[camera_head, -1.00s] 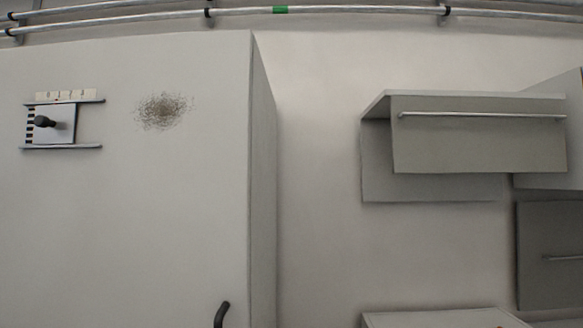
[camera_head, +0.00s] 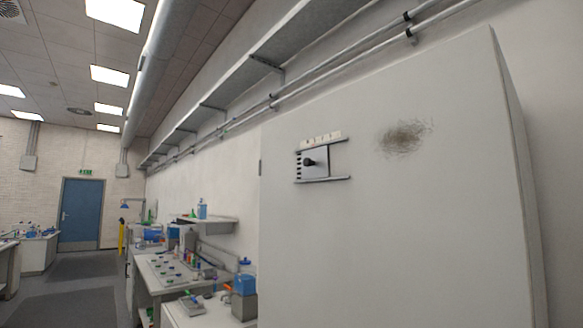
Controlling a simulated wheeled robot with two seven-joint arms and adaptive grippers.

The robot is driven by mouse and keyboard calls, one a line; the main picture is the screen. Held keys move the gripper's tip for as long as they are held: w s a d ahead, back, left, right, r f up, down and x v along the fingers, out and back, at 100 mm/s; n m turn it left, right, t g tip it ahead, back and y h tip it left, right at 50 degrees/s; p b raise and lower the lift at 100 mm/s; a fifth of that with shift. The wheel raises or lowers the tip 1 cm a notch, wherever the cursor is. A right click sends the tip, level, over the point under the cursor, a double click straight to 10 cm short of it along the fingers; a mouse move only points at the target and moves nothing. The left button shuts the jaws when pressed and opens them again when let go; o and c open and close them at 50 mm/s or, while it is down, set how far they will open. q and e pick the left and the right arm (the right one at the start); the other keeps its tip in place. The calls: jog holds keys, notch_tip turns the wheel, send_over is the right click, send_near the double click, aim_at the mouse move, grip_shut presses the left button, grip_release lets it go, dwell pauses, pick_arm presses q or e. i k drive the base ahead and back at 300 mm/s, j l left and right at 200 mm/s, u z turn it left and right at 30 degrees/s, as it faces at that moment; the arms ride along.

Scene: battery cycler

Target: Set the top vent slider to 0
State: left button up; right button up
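The vent slider (camera_head: 318,162) is a light plate with a dark round knob (camera_head: 309,162), set between two dark rails high on the front of a tall pale cabinet (camera_head: 400,240). The plate sits toward the left part of its rails, with dark vent slots showing at its left edge. A small label strip (camera_head: 321,138) with marks lies just above the upper rail; its figures are too small to read now. Neither of my grippers is in view.
A brownish speckled stain (camera_head: 404,136) marks the cabinet right of the slider. Left of the cabinet, a lab bench (camera_head: 165,275) carries small items and bottles. A grey aisle floor (camera_head: 80,300) leads to a blue door (camera_head: 80,214). Pipes and a shelf run above.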

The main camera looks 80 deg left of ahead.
aim_at(315, 162)
jog(key=u, duration=2.65)
